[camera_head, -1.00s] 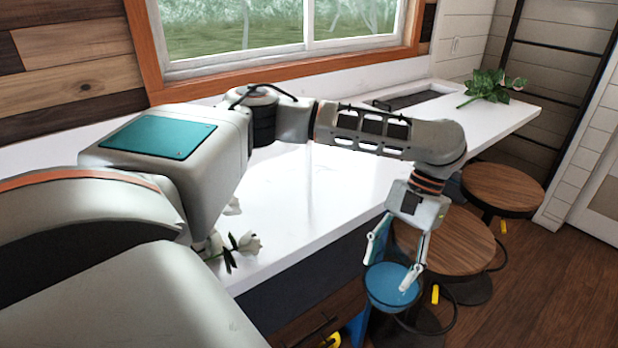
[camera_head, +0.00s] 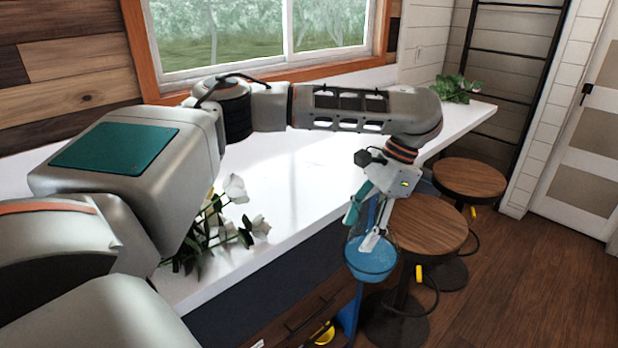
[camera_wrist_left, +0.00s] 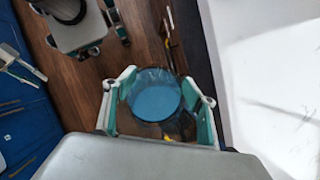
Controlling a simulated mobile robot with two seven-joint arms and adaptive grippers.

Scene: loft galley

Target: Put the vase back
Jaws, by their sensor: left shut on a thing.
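The vase (camera_head: 372,264) looks like a round, see-through blue bowl. My left gripper (camera_head: 361,230) points down and is shut on it, with one finger at each side near the rim. The vase hangs in the air in front of the counter's edge, left of the nearer stool. In the left wrist view the vase (camera_wrist_left: 155,103) sits between the two teal-lined fingers of my left gripper (camera_wrist_left: 161,80), with the wooden floor below.
The white counter (camera_head: 290,190) runs under the window, its middle bare. White flowers (camera_head: 235,190) lie on it at the near left, partly behind my arm. A leafy green plant (camera_head: 455,88) lies at the far end. Two round wooden stools (camera_head: 425,222) (camera_head: 468,178) stand along the front.

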